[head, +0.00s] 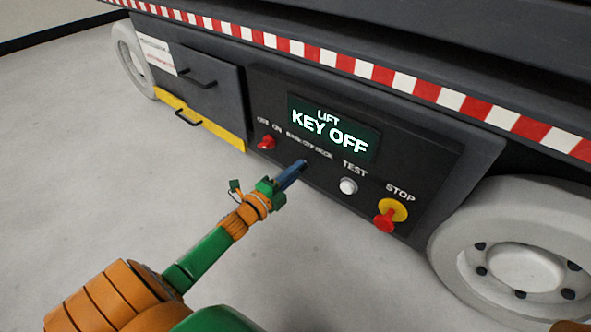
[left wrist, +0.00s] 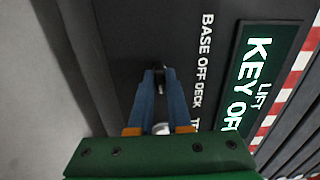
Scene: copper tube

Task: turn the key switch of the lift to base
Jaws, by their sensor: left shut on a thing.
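The lift's dark control panel (head: 330,165) faces me, with a screen (head: 330,132) that reads "LIFT KEY OFF". The label "BASE OFF DECK" (head: 309,148) is under the screen, and it also shows in the left wrist view (left wrist: 203,62). My left gripper (head: 300,165) reaches the panel just below that label. In the left wrist view its blue fingers (left wrist: 157,76) are shut on the key switch (left wrist: 159,68), a small dark piece at the panel. The fingers mostly hide the key switch, so its exact angle is unclear. My right gripper is not in view.
A red switch (head: 266,142) marked OFF and ON is left of the gripper. A white TEST button (head: 348,186) and a red STOP button (head: 385,220) on a yellow plate are to the right. A wheel (head: 520,262) stands at right. The floor in front is clear.

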